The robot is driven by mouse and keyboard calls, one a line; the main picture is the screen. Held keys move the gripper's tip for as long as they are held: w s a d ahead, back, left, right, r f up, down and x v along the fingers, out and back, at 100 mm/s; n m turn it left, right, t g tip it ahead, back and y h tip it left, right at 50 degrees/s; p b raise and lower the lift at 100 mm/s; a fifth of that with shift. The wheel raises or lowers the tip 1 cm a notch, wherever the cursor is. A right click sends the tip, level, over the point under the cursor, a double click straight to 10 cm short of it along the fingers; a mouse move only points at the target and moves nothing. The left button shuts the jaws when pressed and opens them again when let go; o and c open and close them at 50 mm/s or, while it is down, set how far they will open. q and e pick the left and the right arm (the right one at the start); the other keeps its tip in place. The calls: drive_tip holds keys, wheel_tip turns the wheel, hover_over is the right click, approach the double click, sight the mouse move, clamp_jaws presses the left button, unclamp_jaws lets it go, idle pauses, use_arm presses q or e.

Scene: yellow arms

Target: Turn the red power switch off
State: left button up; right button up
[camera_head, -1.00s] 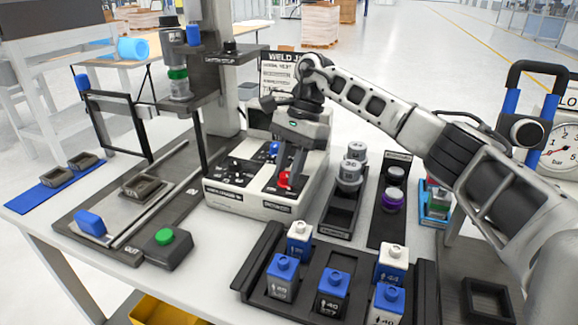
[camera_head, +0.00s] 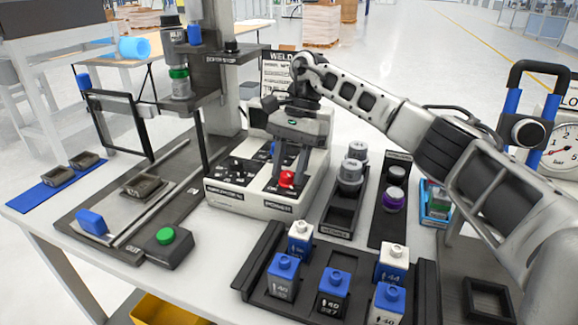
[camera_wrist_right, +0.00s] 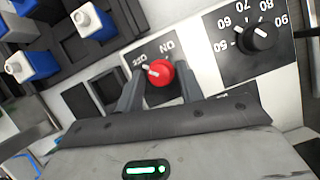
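The red power switch (camera_head: 287,179) is a round knob on the sloped panel of the white control box (camera_head: 232,201). In the right wrist view the red knob (camera_wrist_right: 159,73) has a white pointer mark directed to the upper left, towards the left of two inverted labels; the right label reads ON. My right gripper (camera_head: 288,170) reaches down over the panel. Its fingertips (camera_wrist_right: 158,90) stand apart on either side of the knob, with a gap visible; it is open. My left gripper is out of view.
A black numbered dial (camera_wrist_right: 260,38) sits beside the switch. Grey weights (camera_head: 350,175) in a black tray stand right of the box. Blue and white blocks (camera_head: 333,284) stand in front. A post with a shelf (camera_head: 205,75) rises on the left, near a green button (camera_head: 165,236).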

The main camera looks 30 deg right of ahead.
drive_tip(key=shift+o, duration=0.4)
drive_tip(key=shift+r, duration=0.1)
use_arm(q)
drive_tip(key=p, duration=0.2)
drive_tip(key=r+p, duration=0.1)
drive_tip(key=p, duration=0.1)
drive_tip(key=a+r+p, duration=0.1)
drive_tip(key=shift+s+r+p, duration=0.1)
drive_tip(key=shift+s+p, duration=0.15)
drive_tip(key=shift+p, duration=0.15)
use_arm(e)
drive_tip(key=v, duration=1.6)
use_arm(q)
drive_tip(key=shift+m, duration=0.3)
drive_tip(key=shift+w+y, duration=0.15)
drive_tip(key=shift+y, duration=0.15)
